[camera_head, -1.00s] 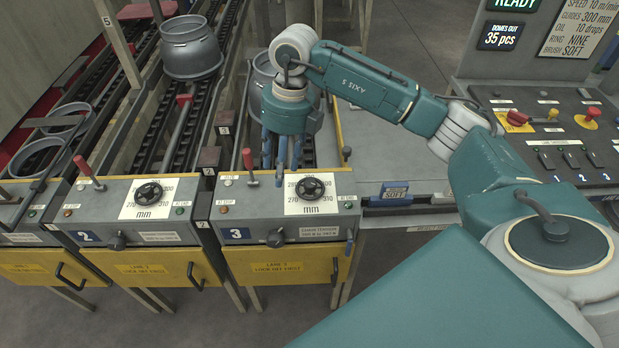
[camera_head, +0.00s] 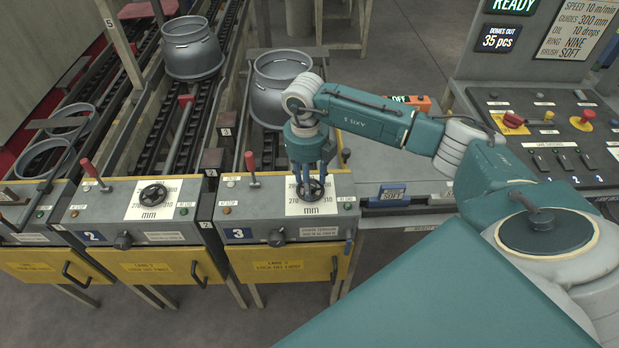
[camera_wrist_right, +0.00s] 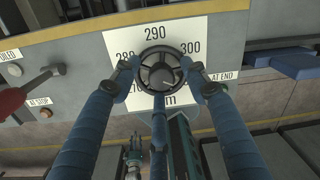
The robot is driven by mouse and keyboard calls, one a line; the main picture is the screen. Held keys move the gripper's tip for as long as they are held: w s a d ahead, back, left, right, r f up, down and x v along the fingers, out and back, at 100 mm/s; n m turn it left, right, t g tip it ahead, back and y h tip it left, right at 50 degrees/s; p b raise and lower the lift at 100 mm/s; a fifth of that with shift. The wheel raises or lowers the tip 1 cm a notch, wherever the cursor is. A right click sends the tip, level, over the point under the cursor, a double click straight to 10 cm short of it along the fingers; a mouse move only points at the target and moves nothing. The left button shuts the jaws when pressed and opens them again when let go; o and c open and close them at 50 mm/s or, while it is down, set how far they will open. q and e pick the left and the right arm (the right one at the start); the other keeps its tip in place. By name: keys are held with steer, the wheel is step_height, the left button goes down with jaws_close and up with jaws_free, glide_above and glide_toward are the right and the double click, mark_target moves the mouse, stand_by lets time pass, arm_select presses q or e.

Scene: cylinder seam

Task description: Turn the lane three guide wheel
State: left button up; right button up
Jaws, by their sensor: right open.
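The lane three guide wheel (camera_head: 311,190) is a small black handwheel on a white dial plate marked in mm, on the grey lane 3 panel (camera_head: 268,218). It also shows in the wrist view (camera_wrist_right: 162,69), with 290 above it and 300 to its right. My right gripper (camera_head: 311,182) is at the wheel, pointing down. In the wrist view its blue fingers (camera_wrist_right: 168,80) are open, one on each side of the wheel and one below it. I cannot tell whether they touch the rim.
A red-handled lever (camera_head: 251,166) stands left of the wheel on the same panel. Lane 2 has a similar wheel (camera_head: 153,195). A grey metal dome (camera_head: 280,88) sits on the conveyor behind.

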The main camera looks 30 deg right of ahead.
steer(key=shift+c, duration=0.3)
jaws_close()
steer(key=n+b, duration=0.2)
steer(key=shift+f+b, duration=0.1)
steer(key=shift+b, duration=0.2)
steer(key=n+b, duration=0.3)
steer(key=shift+n, duration=0.3)
steer(key=n+b, duration=0.2)
steer(key=n, duration=0.1)
steer(key=shift+n+b, duration=0.3)
steer(key=shift+r+n+t+b, duration=0.2)
steer(key=shift+n+t+b, duration=0.1)
steer(key=shift+n+b, duration=0.65)
steer(key=shift+r+n, duration=0.1)
steer(key=shift+n, duration=0.25)
